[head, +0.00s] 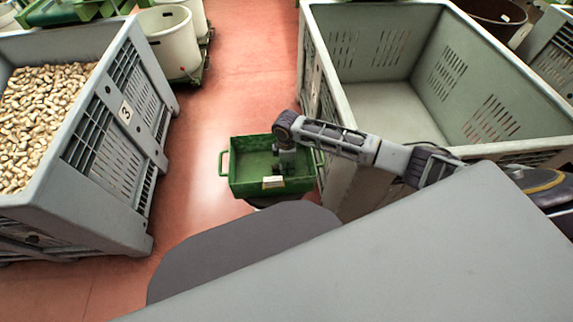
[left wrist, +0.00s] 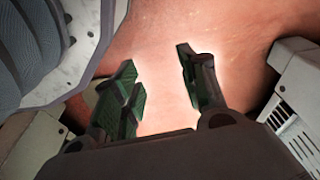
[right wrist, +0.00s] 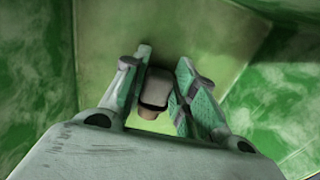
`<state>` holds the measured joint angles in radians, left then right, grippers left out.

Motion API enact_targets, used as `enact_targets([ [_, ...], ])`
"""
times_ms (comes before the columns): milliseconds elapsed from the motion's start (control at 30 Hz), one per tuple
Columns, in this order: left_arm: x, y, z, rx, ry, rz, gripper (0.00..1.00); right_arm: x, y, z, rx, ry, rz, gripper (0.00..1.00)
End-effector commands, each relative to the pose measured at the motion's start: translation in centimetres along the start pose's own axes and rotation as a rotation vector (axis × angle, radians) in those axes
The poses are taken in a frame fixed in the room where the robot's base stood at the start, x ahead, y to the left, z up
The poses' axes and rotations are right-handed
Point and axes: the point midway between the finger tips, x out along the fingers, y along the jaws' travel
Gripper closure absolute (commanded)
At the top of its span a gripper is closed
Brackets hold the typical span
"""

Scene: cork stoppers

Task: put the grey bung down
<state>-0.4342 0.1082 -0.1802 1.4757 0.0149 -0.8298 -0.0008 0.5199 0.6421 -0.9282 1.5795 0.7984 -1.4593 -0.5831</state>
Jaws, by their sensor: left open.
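The grey bung (right wrist: 156,88) shows in the right wrist view between the fingers of my right gripper (right wrist: 158,68), with a small tan end towards the palm. Both fingers appear to touch its sides. In the head view my right gripper (head: 281,168) points down inside the green crate (head: 247,186); the bung cannot be made out there. The crate's green walls and floor surround the fingers in the right wrist view; whether the bung touches the floor I cannot tell. My left gripper (left wrist: 160,78) is open and empty above the red floor, outside the head view.
A grey bin full of corks (head: 108,160) stands at the left. A large empty grey bin (head: 395,108) stands at the right, close beside the green crate, under my right arm. White tubs (head: 172,45) stand at the back.

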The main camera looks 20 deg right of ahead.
Motion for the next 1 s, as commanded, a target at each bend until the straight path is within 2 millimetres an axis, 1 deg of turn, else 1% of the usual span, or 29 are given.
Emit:
enact_targets([
  [33,0.1,0.0,0.0,0.000,-0.001,0.000,0.58,0.0,0.0,0.0,0.000,0.000,0.000,0.63],
  [100,0.1,0.0,0.0,0.000,-0.001,0.000,0.58,0.0,0.0,0.0,0.000,0.000,0.000,0.54],
  [133,0.1,0.0,0.0,0.000,-0.001,0.000,0.58,0.0,0.0,0.0,0.000,0.000,0.000,0.53],
  [567,0.1,0.0,0.0,0.000,-0.003,-0.001,0.58,-0.3,0.0,0.0,-0.001,0.001,0.001,0.53],
  [767,-0.1,-0.1,-0.1,-0.001,0.006,-0.001,0.58,-1.4,0.1,0.0,0.000,0.000,0.001,0.53],
  [900,0.7,-0.3,0.8,-0.002,0.005,-0.005,0.58,-2.7,0.1,0.0,0.000,0.001,0.002,0.53],
  [1000,1.7,-0.9,1.7,-0.001,0.005,-0.014,0.58,-3.8,0.1,0.0,0.000,0.000,0.002,0.53],
])
